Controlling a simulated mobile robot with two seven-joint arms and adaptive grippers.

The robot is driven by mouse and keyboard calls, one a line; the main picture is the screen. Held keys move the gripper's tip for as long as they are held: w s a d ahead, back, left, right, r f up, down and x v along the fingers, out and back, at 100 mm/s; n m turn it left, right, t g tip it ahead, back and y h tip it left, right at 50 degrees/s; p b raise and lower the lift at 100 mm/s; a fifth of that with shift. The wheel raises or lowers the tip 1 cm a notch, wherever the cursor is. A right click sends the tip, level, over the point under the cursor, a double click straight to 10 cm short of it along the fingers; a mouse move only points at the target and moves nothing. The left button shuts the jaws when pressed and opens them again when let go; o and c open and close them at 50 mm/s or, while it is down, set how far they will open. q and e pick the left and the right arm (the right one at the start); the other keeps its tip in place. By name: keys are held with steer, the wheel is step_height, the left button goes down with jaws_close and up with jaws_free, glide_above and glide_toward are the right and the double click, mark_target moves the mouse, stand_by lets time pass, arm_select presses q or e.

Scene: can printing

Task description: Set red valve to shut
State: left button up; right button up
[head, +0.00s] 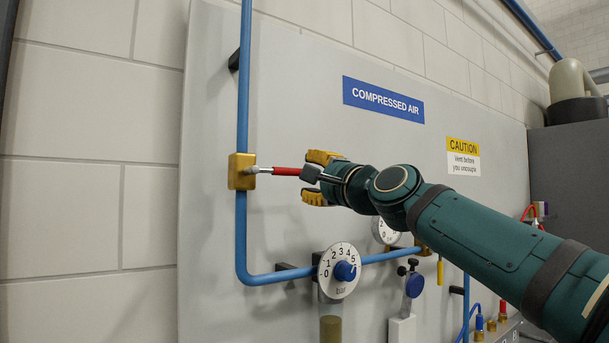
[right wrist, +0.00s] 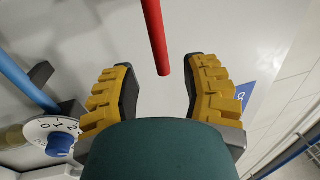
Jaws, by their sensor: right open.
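The red valve has a brass body (head: 242,171) on the vertical blue pipe in the head view. Its red handle (head: 287,171) points right, roughly level and across the pipe. In the right wrist view the handle (right wrist: 153,35) comes down from the top, and its free end lies between the yellow finger pads. My right gripper (head: 314,177) is open at the handle's free end, with one finger above and one below. In the right wrist view the gripper (right wrist: 160,80) shows gaps on both sides of the handle. My left gripper is not in view.
A dial marked in bar (head: 339,270) with a blue knob sits lower on the pipe. A gauge (head: 386,232) is partly behind my arm. A blue-topped fitting (head: 414,285) and small red and blue connectors stand lower right. The grey panel (head: 285,110) above the handle is clear.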

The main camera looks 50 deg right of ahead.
steer(key=v, duration=0.8)
steer(key=shift+f, duration=0.1)
stand_by(0.3)
